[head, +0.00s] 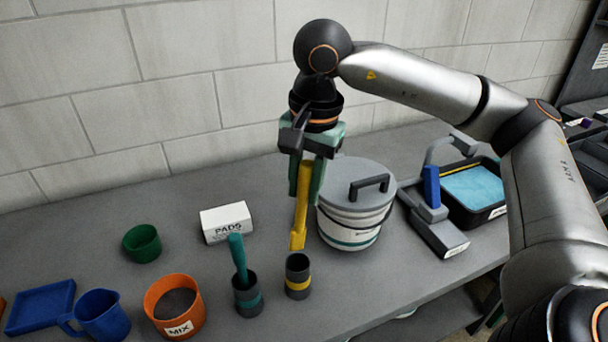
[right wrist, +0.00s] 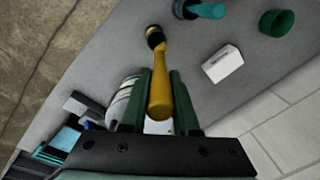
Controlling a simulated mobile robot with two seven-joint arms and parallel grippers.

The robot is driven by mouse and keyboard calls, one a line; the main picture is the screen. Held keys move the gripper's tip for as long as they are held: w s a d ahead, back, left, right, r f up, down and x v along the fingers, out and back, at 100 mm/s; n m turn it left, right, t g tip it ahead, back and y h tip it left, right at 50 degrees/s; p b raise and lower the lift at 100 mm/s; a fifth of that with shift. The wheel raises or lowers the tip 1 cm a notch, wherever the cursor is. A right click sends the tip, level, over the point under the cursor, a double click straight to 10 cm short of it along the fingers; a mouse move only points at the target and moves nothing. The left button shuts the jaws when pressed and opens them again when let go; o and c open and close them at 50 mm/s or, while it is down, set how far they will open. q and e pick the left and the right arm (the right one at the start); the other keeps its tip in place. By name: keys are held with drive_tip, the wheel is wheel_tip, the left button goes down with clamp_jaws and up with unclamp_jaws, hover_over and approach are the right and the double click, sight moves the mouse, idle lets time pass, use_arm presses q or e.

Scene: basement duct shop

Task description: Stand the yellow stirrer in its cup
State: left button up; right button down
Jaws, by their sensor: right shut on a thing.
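My right gripper (head: 306,190) points down above the bench and is shut on the yellow stirrer (head: 300,215). The stirrer hangs nearly upright, slightly tilted, its wide lower end just above and behind the dark cup with a yellow band (head: 298,275). In the head view a small gap shows between the stirrer's end and the cup's rim. In the right wrist view the stirrer (right wrist: 161,85) lies between the green fingers (right wrist: 161,74), and its far end overlaps the dark cup (right wrist: 154,33). The stirrer's upper part is partly hidden by the fingers. My left gripper is not in view.
A teal-banded cup (head: 249,300) with a teal stirrer (head: 238,258) stands close left of the yellow-banded cup. A lidded bucket (head: 346,228) stands right of the gripper. A PADS box (head: 226,222), orange MIX pot (head: 160,311) and blue mug (head: 104,318) stand left.

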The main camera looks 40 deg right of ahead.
sight(305, 229)
drive_tip(key=shift+f+b, duration=1)
drive_tip(key=shift+f, duration=0.6)
drive_tip(key=shift+f+b, duration=3)
drive_tip(key=shift+f, duration=0.3)
drive_tip(key=c, duration=0.6)
unclamp_jaws()
drive_tip(key=r, duration=0.3)
drive_tip(key=s+r+p, duration=0.1)
drive_tip(key=r, duration=0.7)
drive_tip(key=shift+s+d+r+p, duration=0.15)
drive_tip(key=shift+r+p, duration=0.1)
drive_tip(key=shift+p, duration=0.1)
drive_tip(key=shift+r, duration=0.5)
